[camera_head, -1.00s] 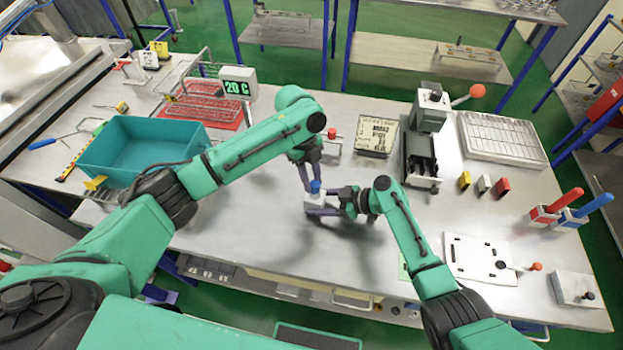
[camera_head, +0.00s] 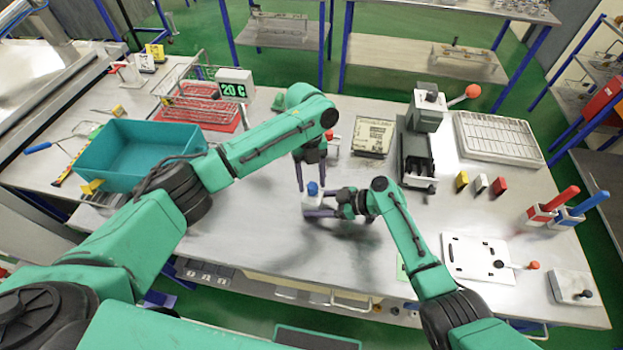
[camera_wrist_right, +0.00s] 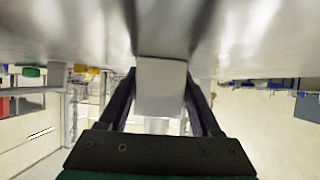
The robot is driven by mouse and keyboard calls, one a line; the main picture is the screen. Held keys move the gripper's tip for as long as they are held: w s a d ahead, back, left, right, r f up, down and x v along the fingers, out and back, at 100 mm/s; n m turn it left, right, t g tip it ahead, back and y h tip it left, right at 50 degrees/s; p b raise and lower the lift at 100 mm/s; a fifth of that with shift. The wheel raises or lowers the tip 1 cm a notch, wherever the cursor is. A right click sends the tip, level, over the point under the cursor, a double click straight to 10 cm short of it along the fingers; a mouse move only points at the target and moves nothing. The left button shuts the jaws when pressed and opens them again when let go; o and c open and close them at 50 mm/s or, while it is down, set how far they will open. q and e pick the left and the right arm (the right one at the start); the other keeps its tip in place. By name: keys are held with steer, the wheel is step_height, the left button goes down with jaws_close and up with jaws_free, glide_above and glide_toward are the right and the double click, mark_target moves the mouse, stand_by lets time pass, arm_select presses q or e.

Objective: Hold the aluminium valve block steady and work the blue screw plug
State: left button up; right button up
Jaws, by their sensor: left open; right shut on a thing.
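The aluminium valve block (camera_head: 312,203) is a small pale block on the middle of the bench. The blue screw plug (camera_head: 313,188) stands upright on its top. My right gripper (camera_head: 322,206) comes from the right and is shut on the block; in the right wrist view the block (camera_wrist_right: 161,86) sits between its two fingers. My left gripper (camera_head: 311,178) points down from above, open, its two fingers spread to the left and right of the plug and apart from it. I cannot tell how deep the plug sits; its lower part is hidden in the right wrist view.
A teal bin (camera_head: 135,150) stands at the left. A display reading 20 C (camera_head: 235,86) and a wire rack on a red mat are behind. A lever press (camera_head: 425,115) and a wire tray (camera_head: 498,138) stand back right. A white plate (camera_head: 478,256) lies front right. Bench around the block is clear.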

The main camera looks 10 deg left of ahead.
steer(key=shift+s+f, duration=0.1)
steer(key=shift+f, duration=0.1)
arm_select(q)
steer(key=n, duration=0.3)
steer(key=n+h, duration=0.1)
steer(key=n, duration=0.1)
steer(key=shift+s+a+f+t, duration=0.1)
steer(key=shift+s+a+t, duration=0.15)
steer(key=shift+t, duration=0.15)
steer(key=n, duration=0.2)
steer(key=shift+s+a+n+t, duration=0.1)
steer(key=shift+n+t, duration=0.2)
steer(key=shift+n, duration=0.1)
